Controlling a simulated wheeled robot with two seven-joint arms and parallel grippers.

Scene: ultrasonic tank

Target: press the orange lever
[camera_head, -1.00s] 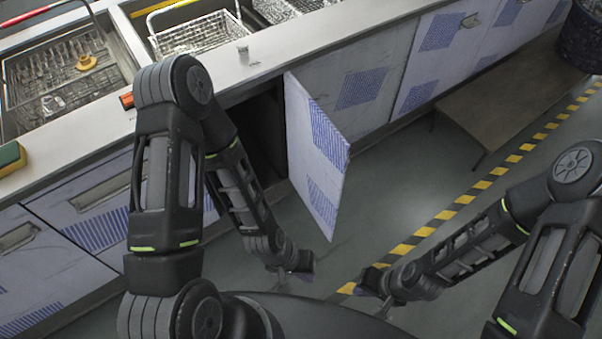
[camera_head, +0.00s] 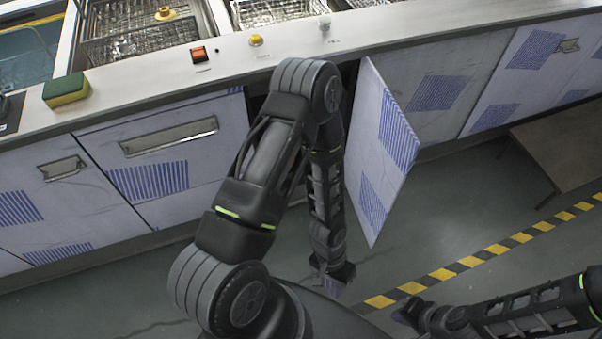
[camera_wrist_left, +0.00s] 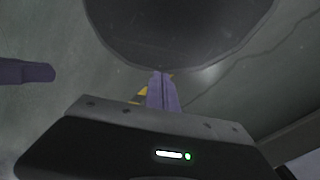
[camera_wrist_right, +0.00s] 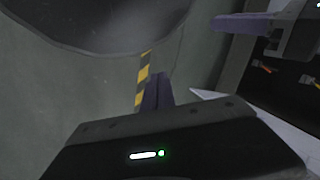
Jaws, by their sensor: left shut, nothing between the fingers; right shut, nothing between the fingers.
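No lever can be made out for certain in the head view. In the right wrist view two small levers show in the dark cabinet: one orange-red (camera_wrist_right: 263,68), the other more yellow-orange (camera_wrist_right: 308,79). They are small and partly shadowed. My left gripper (camera_head: 339,282) is shut and empty, low in front of the open cabinet; its purple fingers show in the left wrist view (camera_wrist_left: 163,92). My right gripper (camera_head: 405,316) is shut and empty, low and to the right; its fingers show in the right wrist view (camera_wrist_right: 157,92). Both are apart from the levers.
The open cabinet door (camera_head: 378,150) sticks out to the right of my left arm. The counter (camera_head: 130,92) carries an orange-red switch (camera_head: 199,54), a yellow button (camera_head: 256,40) and a sponge (camera_head: 66,90). A low brown table (camera_head: 565,145) stands right; floor between is free.

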